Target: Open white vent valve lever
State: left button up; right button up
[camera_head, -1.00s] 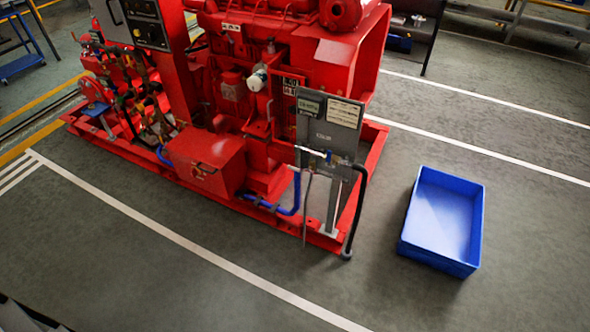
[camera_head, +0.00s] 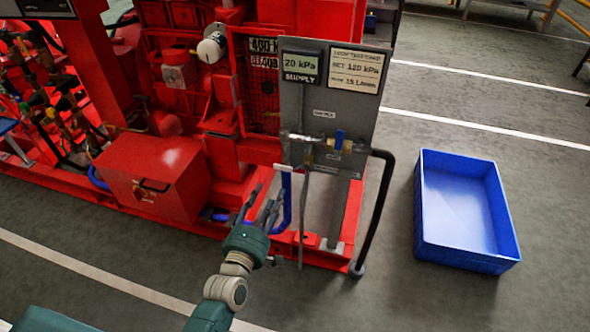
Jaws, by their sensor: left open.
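A grey panel (camera_head: 330,105) stands on the red pumpset base. A pale, whitish lever-like part (camera_head: 301,137) lies roughly level on the pipework at the panel's lower left; it is too small to tell for sure that it is the vent lever. A blue handle (camera_head: 339,140) stands upright on a brass valve to its right. My left gripper (camera_head: 268,202) is open and empty, below and left of the panel. In the picture its fingers overlap the blue hose (camera_head: 286,212) with a white top end; I cannot tell whether they touch. My right gripper is not in view.
A blue crate (camera_head: 430,238) stands on the floor at the right. A black hose (camera_head: 375,215) runs down from the panel's right side. A red box (camera_head: 155,180) sits left of my gripper. The floor in front is clear.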

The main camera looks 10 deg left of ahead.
aim_at(281, 167)
pick_arm(q)
jog(key=shift+n, duration=0.3)
jog(key=w, duration=0.3)
jog(key=w+r+b, duration=0.1)
jog(key=w, duration=0.6)
jog(key=shift+w+d+r, duration=0.25)
jog(key=shift+w, duration=0.5)
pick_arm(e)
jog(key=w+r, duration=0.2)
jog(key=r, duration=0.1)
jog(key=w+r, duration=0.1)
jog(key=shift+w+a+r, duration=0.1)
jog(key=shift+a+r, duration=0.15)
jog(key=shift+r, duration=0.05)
pick_arm(q)
grip_shut()
